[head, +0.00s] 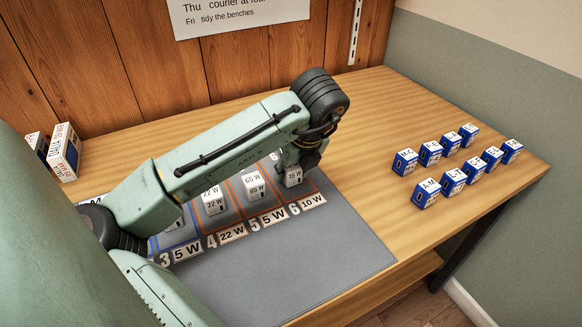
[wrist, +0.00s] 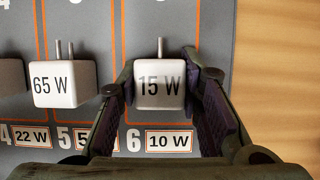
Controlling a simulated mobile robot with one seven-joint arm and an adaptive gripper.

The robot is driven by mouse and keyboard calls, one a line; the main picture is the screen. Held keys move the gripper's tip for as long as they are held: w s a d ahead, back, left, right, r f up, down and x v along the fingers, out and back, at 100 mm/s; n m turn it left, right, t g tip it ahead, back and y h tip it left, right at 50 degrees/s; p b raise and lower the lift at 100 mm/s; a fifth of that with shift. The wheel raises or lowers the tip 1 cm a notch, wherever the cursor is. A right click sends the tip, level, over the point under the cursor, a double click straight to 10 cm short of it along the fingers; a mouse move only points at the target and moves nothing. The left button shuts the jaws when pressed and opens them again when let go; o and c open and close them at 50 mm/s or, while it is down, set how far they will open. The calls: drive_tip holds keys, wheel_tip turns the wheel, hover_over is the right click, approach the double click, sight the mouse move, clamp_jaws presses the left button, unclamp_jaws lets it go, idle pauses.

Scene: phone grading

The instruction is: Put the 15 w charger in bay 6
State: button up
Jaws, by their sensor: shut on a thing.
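The 15 W charger (wrist: 161,88) is a white block with prongs pointing away. In the wrist view it is between the two fingers of my gripper (wrist: 165,92), which is shut on it. It is over or in bay 6 (wrist: 188,30) of the grey mat; I cannot tell whether it rests on the mat. The bay 6 label (wrist: 170,141) reads 10 W. In the head view the charger (head: 294,178) shows under my gripper (head: 297,165), in the rightmost bay in view.
A 65 W charger (wrist: 64,84) sits in bay 5, just left of my gripper. A 22 W charger (head: 213,200) sits in bay 4. Several blue and white boxes (head: 430,153) stand to the right. The mat's front (head: 310,260) is clear. Two boxes (head: 63,152) stand at the far left.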

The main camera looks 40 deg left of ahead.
drive_tip(key=o, duration=1.2)
drive_tip(key=shift+f, duration=0.1)
drive_tip(key=v, duration=1.2)
drive_tip(key=shift+s+d, duration=0.1)
